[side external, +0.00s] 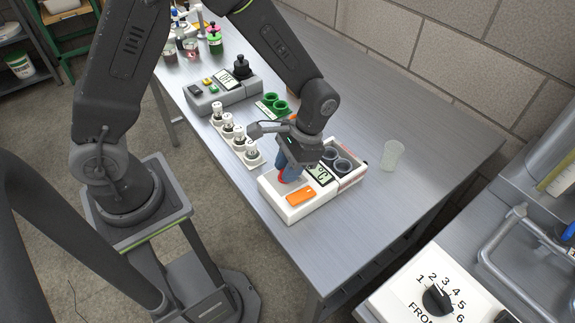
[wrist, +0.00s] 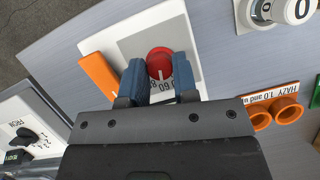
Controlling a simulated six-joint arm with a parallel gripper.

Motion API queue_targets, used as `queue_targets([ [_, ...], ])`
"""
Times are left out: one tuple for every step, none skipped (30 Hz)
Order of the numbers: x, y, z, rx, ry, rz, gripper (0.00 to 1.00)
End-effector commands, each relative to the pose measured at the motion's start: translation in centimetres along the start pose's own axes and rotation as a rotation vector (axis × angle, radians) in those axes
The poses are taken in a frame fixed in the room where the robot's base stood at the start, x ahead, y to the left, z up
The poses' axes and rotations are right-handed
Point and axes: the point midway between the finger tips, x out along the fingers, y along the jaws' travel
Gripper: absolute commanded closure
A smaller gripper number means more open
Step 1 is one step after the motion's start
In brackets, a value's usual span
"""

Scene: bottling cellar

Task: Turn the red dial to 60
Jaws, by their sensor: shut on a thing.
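The red dial (wrist: 159,62) sits on the grey panel of a white heater unit (side external: 292,213). In the side view only a sliver of the dial (side external: 281,176) shows below my gripper (side external: 286,165). My gripper's two blue fingers stand on either side of the dial in the wrist view and are shut on it. A short pale mark shows on the dial's edge, toward the gripper body. Printed numbers, 60 and 80 among them, show between the fingers; the rest of the scale is hidden. I cannot tell the dial's exact setting.
The unit carries an orange switch (side external: 300,197), a °C display (side external: 320,174) and grey wells (side external: 343,165). A strip of white-capped vials (side external: 238,139) and a green holder (side external: 273,105) stand close by. A clear cup (side external: 392,155) stands to the right. The table's right end is clear.

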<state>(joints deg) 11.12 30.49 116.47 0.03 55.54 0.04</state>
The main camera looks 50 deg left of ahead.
Motion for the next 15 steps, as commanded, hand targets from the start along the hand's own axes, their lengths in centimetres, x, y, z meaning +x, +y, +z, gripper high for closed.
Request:
queue_targets([
  [-0.01,0.04,0.04,0.017,-0.001,-0.007,0.96],
  [-0.01,0.04,0.04,0.025,-0.002,-0.011,0.96],
  [0.0,0.03,0.04,0.034,-0.002,-0.015,0.96],
  [0.0,0.03,0.04,0.04,-0.002,-0.017,0.96],
  [-0.01,0.03,0.04,0.045,-0.002,-0.019,0.96],
  [-0.01,0.03,0.05,0.051,-0.002,-0.022,0.96],
  [-0.01,0.03,0.05,0.055,-0.002,-0.023,0.96],
  [-0.01,0.03,0.05,0.058,-0.002,-0.024,0.96],
  [0.0,0.03,0.05,0.06,-0.002,-0.025,0.96],
  [-0.01,0.03,0.05,0.062,-0.002,-0.025,0.96],
  [0.0,0.03,0.05,0.063,-0.002,-0.026,0.96],
  [0.0,0.03,0.05,0.064,-0.002,-0.026,0.96],
  [0.0,0.03,0.05,0.064,-0.002,-0.026,0.96],
  [0.0,0.03,0.05,0.064,-0.002,-0.026,0.96],
  [0.0,0.03,0.05,0.064,-0.002,-0.026,0.96],
])
